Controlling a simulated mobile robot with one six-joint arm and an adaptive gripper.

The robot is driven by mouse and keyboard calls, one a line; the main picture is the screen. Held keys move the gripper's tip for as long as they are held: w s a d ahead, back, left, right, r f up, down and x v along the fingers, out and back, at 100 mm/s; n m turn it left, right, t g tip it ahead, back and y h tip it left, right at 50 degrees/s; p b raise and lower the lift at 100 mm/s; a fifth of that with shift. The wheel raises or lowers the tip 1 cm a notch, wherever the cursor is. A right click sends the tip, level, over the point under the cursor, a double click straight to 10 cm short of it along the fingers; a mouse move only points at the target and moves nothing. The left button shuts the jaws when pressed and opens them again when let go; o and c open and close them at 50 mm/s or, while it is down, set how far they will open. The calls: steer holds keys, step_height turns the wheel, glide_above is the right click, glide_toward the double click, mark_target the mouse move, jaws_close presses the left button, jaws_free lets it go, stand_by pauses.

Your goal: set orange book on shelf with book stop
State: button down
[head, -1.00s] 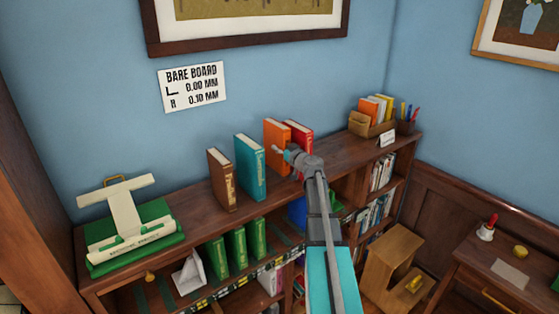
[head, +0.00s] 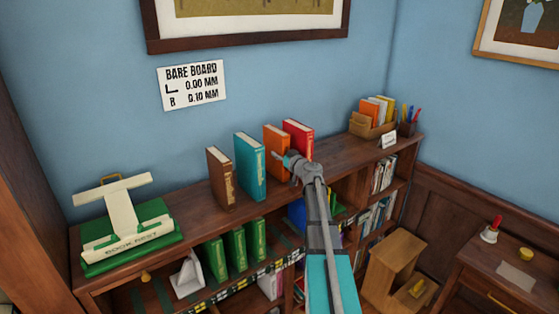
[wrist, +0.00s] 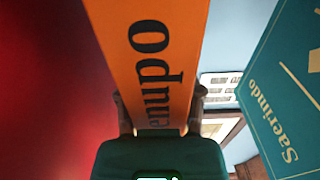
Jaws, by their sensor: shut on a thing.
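The orange book (head: 275,147) is upright on top of the bookcase, between the teal book (head: 250,167) and the red book (head: 300,135). My gripper (head: 283,158) is shut on its spine edge. In the wrist view the orange book (wrist: 160,60) fills the middle, with a fingertip of my gripper (wrist: 160,112) on each side. I cannot tell whether its foot touches the board. On the shelf below, a pale wedge-shaped book stop (head: 188,276) stands left of several green books (head: 236,250).
A brown book (head: 221,180) stands left of the teal one. A green and cream book rest (head: 128,235) is at the left end. A box of books (head: 372,122) is at the right end. A wooden step stool (head: 395,262) stands on the floor at right.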

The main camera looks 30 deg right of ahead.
steer(key=shift+f, duration=0.4)
steer(key=shift+c, duration=1.2)
jaws_free()
steer(key=shift+r, duration=0.2)
steer(key=s, duration=1.2)
steer(key=shift+d+f, duration=0.15)
steer(key=shift+d, duration=0.3)
steer(key=shift+o, duration=0.4)
steer(key=shift+m, duration=0.3)
